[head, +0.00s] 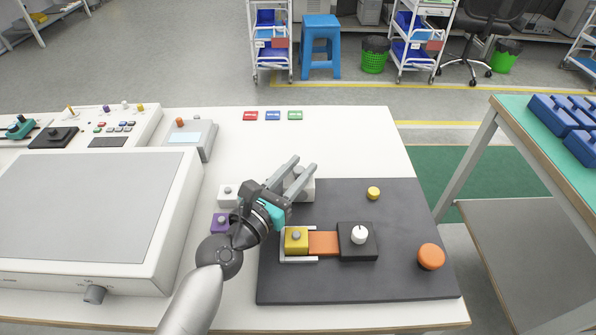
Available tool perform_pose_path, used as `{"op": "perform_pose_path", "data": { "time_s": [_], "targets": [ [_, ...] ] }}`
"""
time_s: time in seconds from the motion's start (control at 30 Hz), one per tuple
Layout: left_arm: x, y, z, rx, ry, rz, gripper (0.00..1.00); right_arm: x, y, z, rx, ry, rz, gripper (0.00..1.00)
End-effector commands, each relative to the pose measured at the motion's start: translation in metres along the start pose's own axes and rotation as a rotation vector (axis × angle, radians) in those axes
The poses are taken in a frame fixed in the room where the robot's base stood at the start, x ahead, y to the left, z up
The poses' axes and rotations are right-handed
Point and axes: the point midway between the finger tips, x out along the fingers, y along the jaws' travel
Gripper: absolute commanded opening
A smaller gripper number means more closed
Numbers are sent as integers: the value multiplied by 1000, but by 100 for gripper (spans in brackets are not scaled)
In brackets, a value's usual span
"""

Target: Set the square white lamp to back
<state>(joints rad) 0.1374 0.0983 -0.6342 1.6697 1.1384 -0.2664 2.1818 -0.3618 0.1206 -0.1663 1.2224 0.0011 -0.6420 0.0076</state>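A square white block with a grey knob on top (228,190) stands on the white table left of the dark mat. A second white block (306,191), also with a grey knob, is at the mat's back left edge, partly hidden by my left gripper. My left gripper (303,168) is open, its two fingers pointing toward the back right, over or beside this second block. I cannot tell whether the fingers touch it. I cannot tell which white block is the lamp. My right gripper is not in view.
The dark mat (400,282) holds a yellow block (296,245) in a light bracket, an orange strip (323,243), a black block with a white knob (350,250), and yellow and orange discs. A purple block (218,226) stands left. The table's back right is clear.

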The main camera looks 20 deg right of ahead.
Motion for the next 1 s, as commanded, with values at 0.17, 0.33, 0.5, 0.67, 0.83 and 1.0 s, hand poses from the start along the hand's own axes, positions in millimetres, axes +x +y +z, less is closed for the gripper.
{"op": "perform_pose_path", "data": {
  "time_s": [0.17,0.33,0.5,0.67,0.83,1.0],
  "targets": [
    [0,1,1,1,-3,2,53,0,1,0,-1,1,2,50],
    [0,0,1,1,-2,1,60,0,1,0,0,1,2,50],
    [-1,0,1,0,-1,0,60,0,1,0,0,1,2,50],
    [-16,0,0,1,1,1,60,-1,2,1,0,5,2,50],
    [-50,0,0,1,3,0,60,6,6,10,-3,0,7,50],
    [-86,0,-1,1,2,0,60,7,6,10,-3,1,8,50]
  ]
}}
